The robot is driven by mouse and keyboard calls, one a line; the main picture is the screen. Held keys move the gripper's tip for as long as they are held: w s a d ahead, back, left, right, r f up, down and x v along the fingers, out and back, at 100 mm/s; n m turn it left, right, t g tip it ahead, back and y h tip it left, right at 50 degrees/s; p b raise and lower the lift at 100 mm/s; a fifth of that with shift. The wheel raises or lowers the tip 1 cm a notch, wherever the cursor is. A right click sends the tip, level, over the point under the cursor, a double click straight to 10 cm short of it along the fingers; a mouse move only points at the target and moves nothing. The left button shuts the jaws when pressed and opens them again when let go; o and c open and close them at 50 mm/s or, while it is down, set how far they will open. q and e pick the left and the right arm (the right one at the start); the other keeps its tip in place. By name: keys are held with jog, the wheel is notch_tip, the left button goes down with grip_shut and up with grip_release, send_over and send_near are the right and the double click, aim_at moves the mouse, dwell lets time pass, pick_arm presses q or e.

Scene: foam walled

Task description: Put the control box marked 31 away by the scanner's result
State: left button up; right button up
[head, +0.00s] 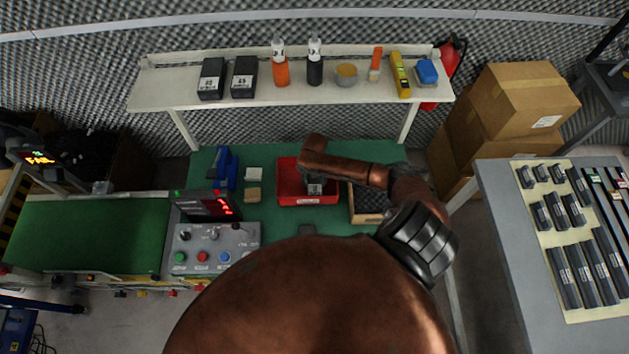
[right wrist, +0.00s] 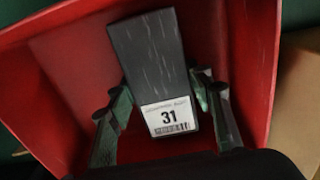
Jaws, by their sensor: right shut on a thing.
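The control box marked 31 (right wrist: 150,60) is dark grey with a white label and barcode at its near end. It is within the outline of the red bin (right wrist: 75,50); I cannot tell whether it touches the bottom. My right gripper (right wrist: 162,92) is shut on it, one finger on each side near the label. In the head view the red bin (head: 281,190) is on the green bench, and the box's label (head: 316,189) shows under my arm. My left gripper is not in view.
A cardboard-coloured tray (head: 367,217) stands right of the bin. A control panel (head: 217,245) with a red display (head: 207,205) and a green conveyor (head: 85,235) are left. A white shelf (head: 180,90) behind holds boxes and bottles. A grey table (head: 505,230) is right.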

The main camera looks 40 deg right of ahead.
aim_at(314, 180)
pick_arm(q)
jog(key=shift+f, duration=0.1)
pick_arm(e)
jog(key=o, duration=1.6)
jog(key=shift+f, duration=0.1)
jog(key=shift+r, duration=0.35)
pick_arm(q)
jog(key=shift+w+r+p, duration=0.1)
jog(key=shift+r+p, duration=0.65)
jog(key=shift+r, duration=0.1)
pick_arm(e)
notch_tip(314, 180, up, 12)
jog(key=shift+f, duration=0.2)
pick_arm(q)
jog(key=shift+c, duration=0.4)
pick_arm(e)
jog(key=shift+c, duration=0.4)
